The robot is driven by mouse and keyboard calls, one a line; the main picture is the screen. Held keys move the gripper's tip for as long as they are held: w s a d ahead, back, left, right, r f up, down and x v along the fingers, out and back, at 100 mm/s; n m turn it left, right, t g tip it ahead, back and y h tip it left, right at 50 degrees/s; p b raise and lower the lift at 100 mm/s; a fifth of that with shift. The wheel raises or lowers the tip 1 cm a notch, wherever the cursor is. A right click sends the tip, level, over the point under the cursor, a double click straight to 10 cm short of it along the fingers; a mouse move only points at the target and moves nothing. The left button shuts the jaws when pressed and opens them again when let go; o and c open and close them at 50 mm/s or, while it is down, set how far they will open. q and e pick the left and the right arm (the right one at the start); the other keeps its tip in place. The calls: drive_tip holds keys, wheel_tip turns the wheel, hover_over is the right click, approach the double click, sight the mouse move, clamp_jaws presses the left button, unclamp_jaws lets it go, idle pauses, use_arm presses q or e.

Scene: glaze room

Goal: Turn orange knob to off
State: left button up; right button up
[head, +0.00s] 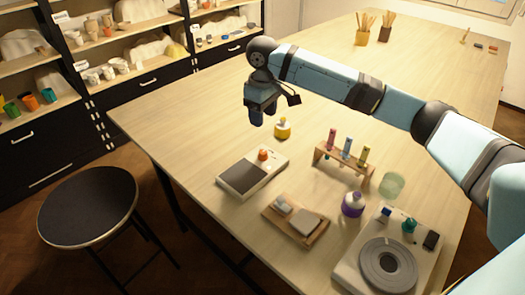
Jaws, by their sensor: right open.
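The orange knob (263,155) sits on top of a low white box (274,169) with a dark grey plate (243,177), which stands near the table's left edge. Which setting the knob points to is too small to tell. My right gripper (258,117) hangs from the arm that reaches in from the right. It is open, with its fingers pointing down, and looks empty. In the picture it is above the knob and clearly apart from it. My left gripper is not in view.
A yellow jar (282,129) stands between the gripper and a wooden tube rack (343,170). A wooden board (293,226), a purple bottle (352,205), a green glass (391,186) and a device with a round grey disc (387,267) stand nearby. The table's far half is mostly clear.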

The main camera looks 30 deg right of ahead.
sight(263, 152)
wheel_tip(263, 152, down, 13)
drive_tip(key=shift+s+r, duration=0.1)
drive_tip(key=shift+s, duration=0.05)
idle(0.4)
drive_tip(key=c, duration=0.9)
